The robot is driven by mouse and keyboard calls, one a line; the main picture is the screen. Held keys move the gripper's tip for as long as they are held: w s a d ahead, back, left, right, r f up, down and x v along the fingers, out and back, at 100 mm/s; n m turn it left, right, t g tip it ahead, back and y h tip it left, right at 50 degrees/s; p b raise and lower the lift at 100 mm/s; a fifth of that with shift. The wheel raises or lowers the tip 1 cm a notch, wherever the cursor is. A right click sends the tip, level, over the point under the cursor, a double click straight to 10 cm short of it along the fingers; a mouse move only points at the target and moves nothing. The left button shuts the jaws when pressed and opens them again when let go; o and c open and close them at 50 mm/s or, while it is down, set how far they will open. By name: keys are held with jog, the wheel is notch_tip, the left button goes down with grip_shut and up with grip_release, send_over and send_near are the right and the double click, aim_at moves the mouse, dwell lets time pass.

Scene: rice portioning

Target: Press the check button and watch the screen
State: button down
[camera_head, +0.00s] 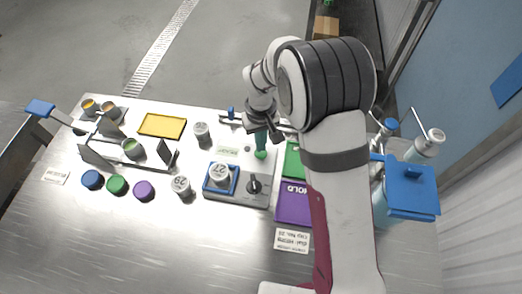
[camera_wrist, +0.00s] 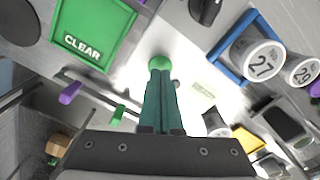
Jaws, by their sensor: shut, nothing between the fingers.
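My gripper (camera_head: 261,148) is shut and empty, its teal fingers pointing down over the back of the table. In the wrist view the shut fingertips (camera_wrist: 160,72) are right at a round green button (camera_wrist: 160,62). The button also shows just below the fingertips in the head view (camera_head: 261,155). I cannot tell whether they touch or whether it is pressed. A small pale panel with greenish writing (camera_head: 228,150) lies left of the button and also shows in the wrist view (camera_wrist: 203,88). Its writing is too small to read, and I cannot tell whether it is the screen.
A grey unit (camera_head: 236,199) with a black knob (camera_head: 254,185) bears a blue tray (camera_head: 206,190) holding cup 27 (camera_head: 219,174). Cup 29 (camera_head: 181,186) stands left. The green CLEAR pad (camera_wrist: 92,30) and purple HOLD pad (camera_head: 292,204) lie right. The table front is clear.

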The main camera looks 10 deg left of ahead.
jog(key=shift+f, duration=1.05)
jog(key=shift+r, duration=3)
jog(key=s+d+r+m, duration=0.4)
jog(key=s+d+r, duration=0.2)
jog(key=d+r, duration=0.2)
jog(key=s+d+r+m, duration=0.1)
jog(key=s+d+m, duration=0.1)
jog(key=s, duration=0.4)
jog(key=s+d+r+m+y, duration=0.1)
jog(key=s+d+m, duration=0.1)
jog(key=s, duration=0.5)
jog(key=s+d+r+m, duration=0.1)
jog(key=s+d+m, duration=0.1)
jog(key=s, duration=0.4)
jog(key=shift+s+d+r+m+y, duration=0.3)
jog(key=shift+s+m+y, duration=0.1)
jog(key=shift+m, duration=0.4)
